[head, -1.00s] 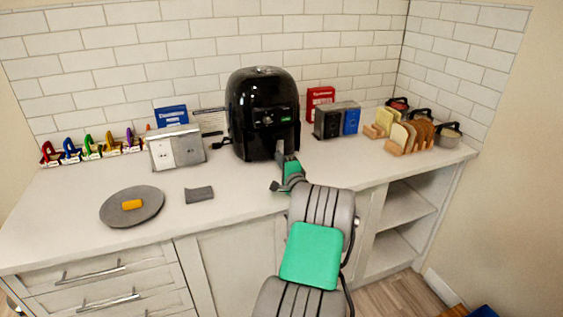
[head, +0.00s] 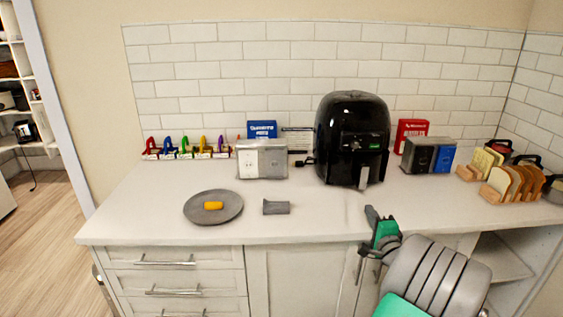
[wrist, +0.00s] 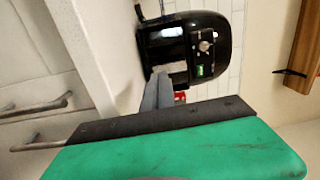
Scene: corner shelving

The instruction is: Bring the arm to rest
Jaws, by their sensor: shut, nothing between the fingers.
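My gripper (head: 371,214) is at the front edge of the counter, to the right of the middle in the head view, in front of the black air fryer. Its fingers are together with nothing between them. In the wrist view the grey fingers (wrist: 158,92) point toward the air fryer, apart from it. The black air fryer (head: 350,140) stands upright against the tiled wall with its handle facing me; it also shows in the wrist view (wrist: 205,45). My green and grey arm fills the lower right of the head view.
The white counter (head: 320,220) bears a grey plate (head: 228,212) with an orange piece on it, a small grey block (head: 276,207), an outlet box (head: 262,160), a dark box (head: 420,155) and bread in wooden racks (head: 507,182). Drawers (head: 165,260) lie below. Floor is open at left.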

